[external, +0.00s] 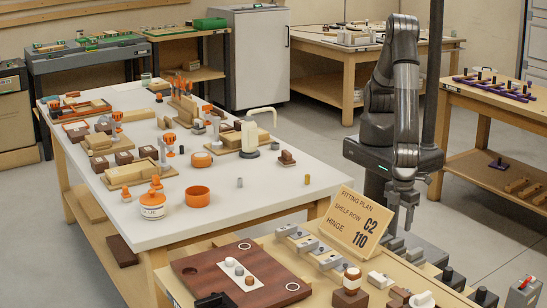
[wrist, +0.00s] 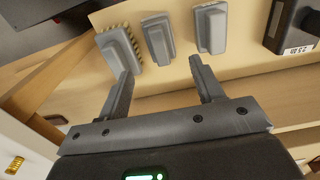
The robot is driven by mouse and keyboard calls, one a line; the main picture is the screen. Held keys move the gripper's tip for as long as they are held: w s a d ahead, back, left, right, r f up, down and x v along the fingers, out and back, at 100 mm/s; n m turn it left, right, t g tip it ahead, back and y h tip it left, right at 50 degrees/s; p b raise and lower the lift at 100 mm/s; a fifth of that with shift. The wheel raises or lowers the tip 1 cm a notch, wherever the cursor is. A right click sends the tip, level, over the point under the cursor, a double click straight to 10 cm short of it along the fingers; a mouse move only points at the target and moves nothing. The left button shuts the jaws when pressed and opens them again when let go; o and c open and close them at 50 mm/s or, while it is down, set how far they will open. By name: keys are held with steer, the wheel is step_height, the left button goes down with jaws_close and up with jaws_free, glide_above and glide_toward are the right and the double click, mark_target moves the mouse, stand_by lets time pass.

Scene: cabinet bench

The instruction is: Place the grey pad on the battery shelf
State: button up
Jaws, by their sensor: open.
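My gripper (wrist: 160,68) is open and empty, its fingers wide apart in the wrist view. It also shows in the external view (external: 402,200), pointing down above the right side of the near bench. Three grey pieces lie in a row ahead of the fingertips: a grey piece with toothed edges (wrist: 118,48), a narrow ridged grey piece (wrist: 158,40) between the finger lines, and a smoother grey piece (wrist: 210,28) to the right. I cannot tell which of them is the grey pad. I cannot identify the battery shelf in either view.
A black block with a white label (wrist: 290,28) stands right of the grey pieces. On the near bench, a sign (external: 358,222) stands near a brown board (external: 205,275) and several grey fittings (external: 308,245). The white table (external: 235,205) beyond is crowded.

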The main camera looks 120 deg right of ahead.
steer(key=shift+r, duration=1.1)
steer(key=w+d+r+t+y, duration=0.1)
steer(key=w+d+r, duration=0.2)
steer(key=d+r, duration=0.85)
steer(key=w+d+r+t+y, duration=0.1)
steer(key=w+d+r, duration=0.3)
steer(key=d+r, duration=0.75)
steer(key=s+d+r+t, duration=0.1)
steer(key=s+d+r, duration=0.2)
steer(key=d, duration=0.3)
steer(key=s+d+r+t+h, duration=0.1)
steer(key=s+d+r, duration=0.2)
steer(key=s+d, duration=0.3)
steer(key=s+d+r+t+h, duration=0.1)
steer(key=s+d+r, duration=0.3)
steer(key=d, duration=0.3)
steer(key=shift+s+d+t, duration=0.25)
steer(key=shift+t, duration=0.05)
